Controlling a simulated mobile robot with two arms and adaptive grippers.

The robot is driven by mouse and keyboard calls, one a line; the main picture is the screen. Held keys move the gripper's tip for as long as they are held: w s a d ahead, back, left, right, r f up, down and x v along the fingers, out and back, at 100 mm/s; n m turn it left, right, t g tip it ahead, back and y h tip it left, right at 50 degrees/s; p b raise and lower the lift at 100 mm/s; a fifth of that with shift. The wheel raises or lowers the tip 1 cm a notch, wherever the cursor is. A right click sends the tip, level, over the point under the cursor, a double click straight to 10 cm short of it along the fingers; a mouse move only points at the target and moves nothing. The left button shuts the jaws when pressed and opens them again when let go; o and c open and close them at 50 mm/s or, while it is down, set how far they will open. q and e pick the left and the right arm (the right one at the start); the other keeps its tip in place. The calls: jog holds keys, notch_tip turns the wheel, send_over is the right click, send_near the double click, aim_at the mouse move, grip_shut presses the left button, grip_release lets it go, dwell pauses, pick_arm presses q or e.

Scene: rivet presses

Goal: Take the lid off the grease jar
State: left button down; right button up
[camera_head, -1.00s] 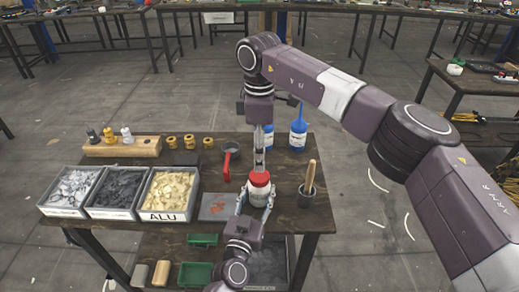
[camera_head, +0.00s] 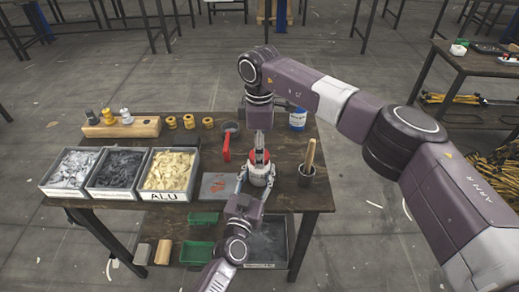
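The grease jar (camera_head: 259,178) is a white jar on the dark worktable, upright, with a red lid (camera_head: 249,154) on top. My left gripper (camera_head: 257,184) comes from the front, with one finger on each side of the white body, apparently clasping it. My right gripper (camera_head: 260,158) points straight down from above, its fingertips at the red lid. I see it nearly edge-on and it hides the middle of the lid, so its finger opening and grip cannot be made out.
A dark pot with a wooden-handled tool (camera_head: 308,165) stands close to the right. Three bins, the nearest with yellowish pieces (camera_head: 170,172), fill the left side.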

jog(key=c, duration=0.8)
jog(key=n, duration=0.6)
jog(key=shift+n, duration=0.3)
jog(key=n, duration=1.4)
jog(key=shift+w+r, duration=0.1)
jog(key=n, duration=0.7)
jog(key=shift+n, duration=0.3)
jog(key=n, duration=1.2)
jog(key=shift+n, duration=0.3)
jog(key=n, duration=0.7)
jog(key=shift+r, duration=0.1)
jog(key=n, duration=0.6)
jog(key=shift+r, duration=0.15)
